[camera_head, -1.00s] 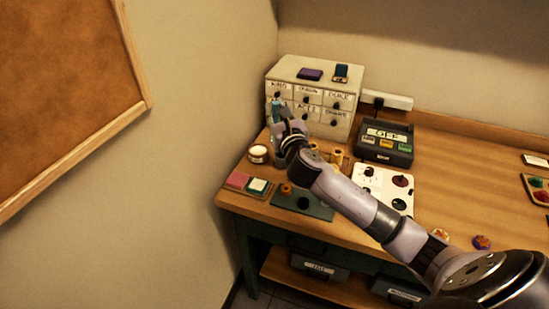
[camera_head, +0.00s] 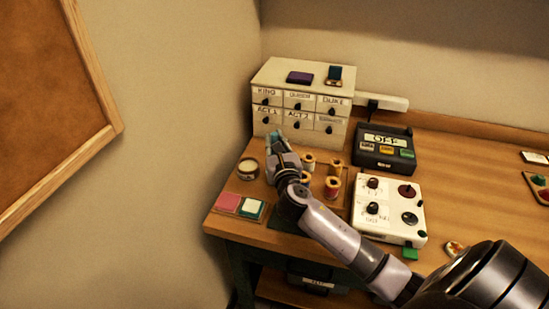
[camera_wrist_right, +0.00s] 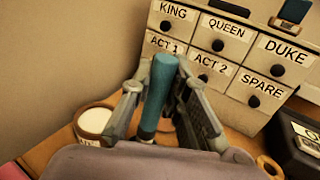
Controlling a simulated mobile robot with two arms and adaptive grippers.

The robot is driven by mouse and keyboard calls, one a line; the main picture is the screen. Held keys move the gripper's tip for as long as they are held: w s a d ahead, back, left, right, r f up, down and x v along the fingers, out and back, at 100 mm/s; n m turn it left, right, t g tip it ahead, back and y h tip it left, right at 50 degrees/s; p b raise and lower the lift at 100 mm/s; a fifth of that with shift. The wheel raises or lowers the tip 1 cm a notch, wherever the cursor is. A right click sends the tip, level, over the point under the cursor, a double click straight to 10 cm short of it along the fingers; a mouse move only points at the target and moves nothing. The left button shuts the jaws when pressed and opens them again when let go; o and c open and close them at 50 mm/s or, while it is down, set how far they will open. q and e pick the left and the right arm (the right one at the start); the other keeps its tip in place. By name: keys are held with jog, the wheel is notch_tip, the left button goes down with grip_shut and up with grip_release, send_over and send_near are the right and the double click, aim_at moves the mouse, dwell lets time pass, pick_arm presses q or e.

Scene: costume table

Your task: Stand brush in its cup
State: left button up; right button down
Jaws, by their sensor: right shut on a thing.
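The brush (camera_wrist_right: 160,82) shows as a teal, rounded handle standing roughly upright, a little tilted, between the fingers of my right gripper (camera_wrist_right: 152,108). The gripper is shut on it. In the head view, my right gripper (camera_head: 281,155) is over the left part of the table, in front of the drawer cabinet, and the teal handle (camera_head: 273,139) shows at its tip. The brush's lower end is hidden by the gripper. I cannot make out the brush's cup in either view. My left gripper is out of view.
The labelled drawer cabinet (camera_head: 289,108) stands close behind the gripper. A round white-topped jar (camera_head: 248,168) is to its left, with pink and green pads (camera_head: 240,206) in front. Several thread spools (camera_head: 332,188) and a white control panel (camera_head: 388,215) are to the right.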

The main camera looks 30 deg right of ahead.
jog(key=shift+f, duration=0.75)
notch_tip(320, 180, down, 4)
jog(key=shift+r+b, duration=0.25)
jog(key=shift+b, duration=0.35)
jog(key=shift+f, duration=0.1)
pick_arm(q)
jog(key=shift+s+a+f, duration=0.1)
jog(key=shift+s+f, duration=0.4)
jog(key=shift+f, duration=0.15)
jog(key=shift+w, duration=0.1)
pick_arm(e)
jog(key=shift+f, duration=0.15)
jog(key=c, duration=1.5)
grip_release()
jog(key=shift+c, duration=0.2)
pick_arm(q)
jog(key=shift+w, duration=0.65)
